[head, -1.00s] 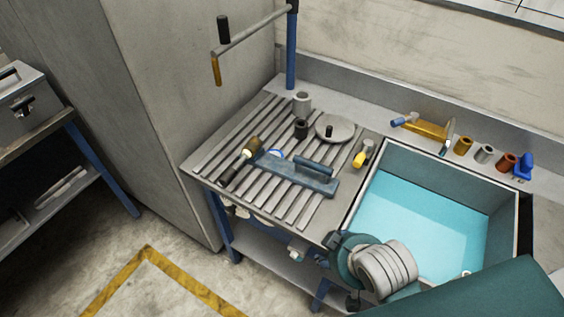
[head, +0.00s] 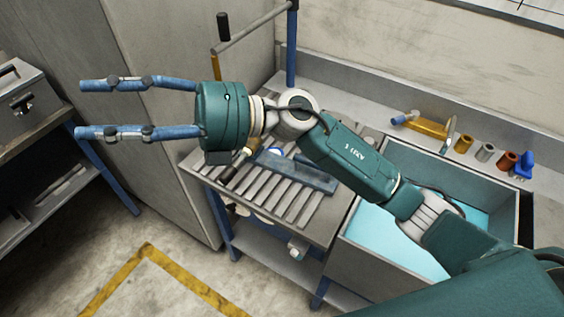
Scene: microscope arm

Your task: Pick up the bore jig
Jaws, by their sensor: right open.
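A long blue-grey piece (head: 313,177) lies on the slatted bench top (head: 285,208); it may be the bore jig, but I cannot tell for sure. My right arm crosses in front and hides part of it and most things at the back of the slats. My right gripper (head: 82,108) is open and empty, its two blue fingers well apart and pointing left. It appears left of the bench, in front of the grey cabinet, away from the blue-grey piece. My left gripper is not in view.
A basin (head: 350,255) with a bright blue inside adjoins the slats. On the ledge behind are a yellow-brown tool (head: 425,127), several small cylinders and a blue piece (head: 525,163). A post (head: 291,50) with a crossbar rises at the back. A toolbox (head: 22,95) stands left.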

